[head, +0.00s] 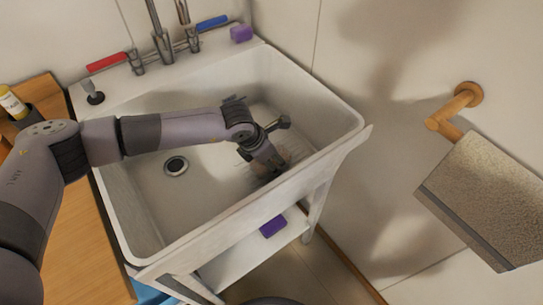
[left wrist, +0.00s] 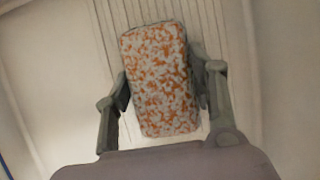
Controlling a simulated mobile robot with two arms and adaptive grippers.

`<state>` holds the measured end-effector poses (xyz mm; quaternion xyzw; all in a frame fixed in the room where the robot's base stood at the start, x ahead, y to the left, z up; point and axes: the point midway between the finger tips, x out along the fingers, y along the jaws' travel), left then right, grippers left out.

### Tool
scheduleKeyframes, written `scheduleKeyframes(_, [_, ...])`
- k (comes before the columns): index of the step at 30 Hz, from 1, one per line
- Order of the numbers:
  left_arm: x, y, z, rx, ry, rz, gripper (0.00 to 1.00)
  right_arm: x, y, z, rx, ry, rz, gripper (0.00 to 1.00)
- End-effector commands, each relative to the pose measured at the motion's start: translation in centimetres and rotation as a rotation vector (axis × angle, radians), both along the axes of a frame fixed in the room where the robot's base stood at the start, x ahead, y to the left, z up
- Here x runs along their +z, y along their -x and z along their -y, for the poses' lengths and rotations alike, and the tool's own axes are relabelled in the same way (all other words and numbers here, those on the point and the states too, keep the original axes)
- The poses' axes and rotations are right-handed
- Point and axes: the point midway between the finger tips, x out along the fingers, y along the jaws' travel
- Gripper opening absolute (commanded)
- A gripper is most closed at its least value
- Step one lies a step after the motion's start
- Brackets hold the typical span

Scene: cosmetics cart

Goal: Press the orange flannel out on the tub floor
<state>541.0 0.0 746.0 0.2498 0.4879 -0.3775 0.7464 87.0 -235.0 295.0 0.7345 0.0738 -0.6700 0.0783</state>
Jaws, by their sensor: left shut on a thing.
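The orange flannel (left wrist: 160,80) shows in the left wrist view as a thick, rounded block speckled orange and off-white. My left gripper (left wrist: 163,95) is shut on it, with one finger against each side. In the head view the left gripper (head: 268,170) reaches down into the right part of the white tub (head: 210,190), low near the floor. My right gripper is not in view.
The drain (head: 176,165) lies left of the gripper. Taps with a red handle (head: 106,62) and a blue handle (head: 212,22) stand at the back, with a purple block (head: 241,33) on the rim. A towel (head: 490,195) hangs at the right. The tub's walls surround the arm.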

Motion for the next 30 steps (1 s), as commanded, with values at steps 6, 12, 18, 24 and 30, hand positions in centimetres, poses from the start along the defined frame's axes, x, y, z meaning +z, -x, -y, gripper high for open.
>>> scheduleKeyframes(6, [0.04,-0.01,0.03,0.000,0.001,0.001,0.29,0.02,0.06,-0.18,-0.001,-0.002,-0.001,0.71])
scheduleKeyframes(12, [0.05,0.00,0.02,0.000,0.001,0.001,0.29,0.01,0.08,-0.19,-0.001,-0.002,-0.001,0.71])
scheduleKeyframes(18, [-0.06,0.00,0.02,0.000,0.001,0.001,0.29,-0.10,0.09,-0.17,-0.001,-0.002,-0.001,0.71])
scheduleKeyframes(24, [-0.38,0.00,0.01,0.000,0.001,0.001,0.29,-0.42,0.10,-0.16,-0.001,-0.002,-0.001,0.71])
scheduleKeyframes(30, [-0.68,0.00,0.01,0.000,0.001,0.001,0.29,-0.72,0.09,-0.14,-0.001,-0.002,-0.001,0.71])
